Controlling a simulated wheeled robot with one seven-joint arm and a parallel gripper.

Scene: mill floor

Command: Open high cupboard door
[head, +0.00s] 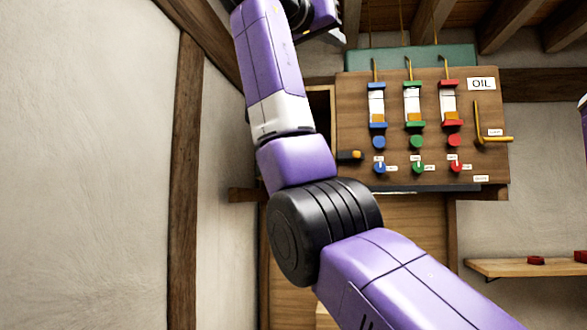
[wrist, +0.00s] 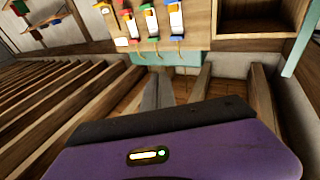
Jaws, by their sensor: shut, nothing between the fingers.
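The high cupboard's door seems to be the wooden panel (head: 395,100) marked OIL, with blue, green and red gauges and knobs. A dark gap (head: 319,105) shows at its left edge, partly behind my arm. In the wrist view, which is upside down, the panel (wrist: 197,22) is at the top, and an open wooden compartment (wrist: 260,18) shows beside it. How far the door stands open is unclear. My gripper (wrist: 158,82) is shut and empty, near the ceiling and apart from the panel. In the head view its tips are out of frame or hidden.
Wooden ceiling beams (head: 435,20) run overhead, close to my gripper. A plastered wall with a timber post (head: 186,180) stands at left. A black handle with an orange tip (head: 350,155) sticks out at the panel's lower left. A shelf (head: 530,268) with red items is at right.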

